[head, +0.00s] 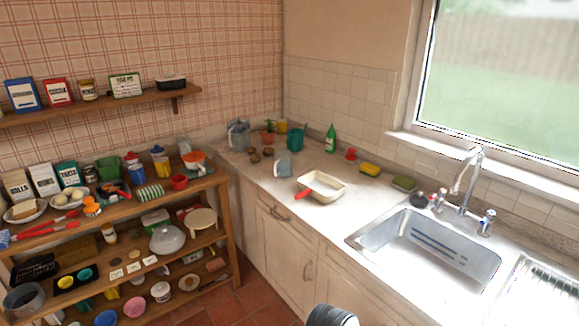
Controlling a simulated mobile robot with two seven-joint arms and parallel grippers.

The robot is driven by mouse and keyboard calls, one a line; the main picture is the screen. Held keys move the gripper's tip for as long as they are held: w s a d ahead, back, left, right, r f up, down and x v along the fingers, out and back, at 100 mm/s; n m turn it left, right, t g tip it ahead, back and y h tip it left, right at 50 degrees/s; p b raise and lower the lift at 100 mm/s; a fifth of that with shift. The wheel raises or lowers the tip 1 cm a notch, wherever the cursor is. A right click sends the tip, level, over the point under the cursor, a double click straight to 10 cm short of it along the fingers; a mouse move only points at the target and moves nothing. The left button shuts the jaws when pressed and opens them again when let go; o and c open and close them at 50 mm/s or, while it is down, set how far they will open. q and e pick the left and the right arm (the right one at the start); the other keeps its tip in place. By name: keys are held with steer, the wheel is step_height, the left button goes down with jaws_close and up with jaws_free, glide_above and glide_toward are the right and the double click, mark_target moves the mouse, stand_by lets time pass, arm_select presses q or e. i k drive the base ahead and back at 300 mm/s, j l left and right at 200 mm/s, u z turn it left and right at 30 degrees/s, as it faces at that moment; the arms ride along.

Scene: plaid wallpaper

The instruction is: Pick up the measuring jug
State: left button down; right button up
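A greyish see-through jug (284,164) stands upright on the countertop, behind and left of a cream pan with a red handle. A larger grey-blue jug-like vessel (239,136) stands further back in the counter's corner. I cannot tell for sure from this view which is the measuring jug; markings are too small to read. Neither of my gripper's fingers shows in the head view. A dark rounded part, possibly of my own arm, shows at the bottom edge.
The cream pan (322,187) sits near the counter's front edge. A green bottle (331,139), a teal pot (295,138) and small brown items (255,157) stand near the jug. The sink (430,247) is at right. Crowded wooden shelves (225,215) are at left.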

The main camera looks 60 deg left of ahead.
mark_target(282, 166)
steer(key=u, duration=2.1)
